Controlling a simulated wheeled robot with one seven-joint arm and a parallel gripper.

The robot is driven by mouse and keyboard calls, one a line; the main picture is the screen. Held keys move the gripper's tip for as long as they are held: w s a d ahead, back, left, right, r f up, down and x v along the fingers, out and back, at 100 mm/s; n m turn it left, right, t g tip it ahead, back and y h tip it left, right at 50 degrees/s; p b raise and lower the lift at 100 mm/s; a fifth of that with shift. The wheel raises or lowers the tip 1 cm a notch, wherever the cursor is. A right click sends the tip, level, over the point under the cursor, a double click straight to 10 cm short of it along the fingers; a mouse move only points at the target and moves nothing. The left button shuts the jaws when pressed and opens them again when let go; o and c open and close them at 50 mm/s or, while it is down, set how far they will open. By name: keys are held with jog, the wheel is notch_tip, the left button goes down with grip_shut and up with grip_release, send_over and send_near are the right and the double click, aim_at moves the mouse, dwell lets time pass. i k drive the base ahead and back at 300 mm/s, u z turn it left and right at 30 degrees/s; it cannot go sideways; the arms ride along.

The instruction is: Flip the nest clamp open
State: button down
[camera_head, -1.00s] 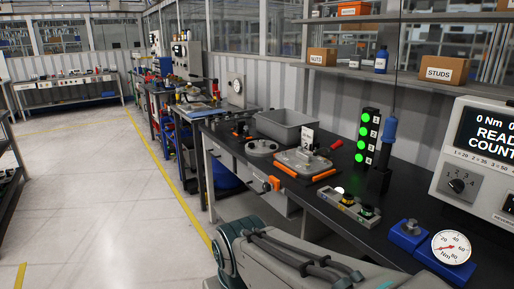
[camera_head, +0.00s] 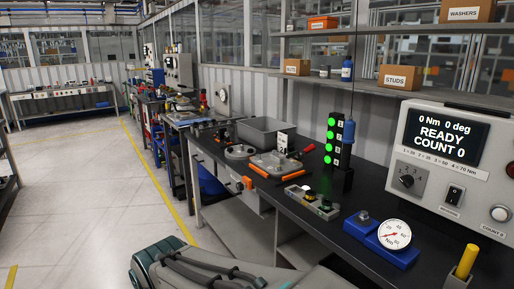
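A grey housing (camera_head: 275,160) with orange edge strips sits on the dark workbench (camera_head: 325,230), with a small white numbered card standing at its back. A red-tipped handle (camera_head: 309,149) slants up just right of the housing; it looks like the clamp's handle, but the clamp body is too small to make out, and I cannot tell if it is open or shut. A round grey part (camera_head: 240,152) lies left of the housing. My arm's grey link crosses the bottom of the view, below the bench front. My gripper is not in view.
A green-lit light stack (camera_head: 332,140) and a blue-handled tool (camera_head: 348,134) stand right of the housing. A button box (camera_head: 312,202), a dial gauge (camera_head: 395,235) and a controller reading READY (camera_head: 440,135) line the bench. A grey bin (camera_head: 265,131) stands behind. The left floor is clear.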

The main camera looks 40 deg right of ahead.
aim_at(312, 147)
jog(key=z, duration=0.1)
jog(key=i, duration=1.05)
jog(key=z, duration=0.35)
jog(key=i, duration=1.5)
jog(key=z, duration=1.35)
jog(key=i, duration=0.75)
jog(key=z, duration=1.25)
jog(key=i, duration=0.35)
jog(key=z, duration=0.3)
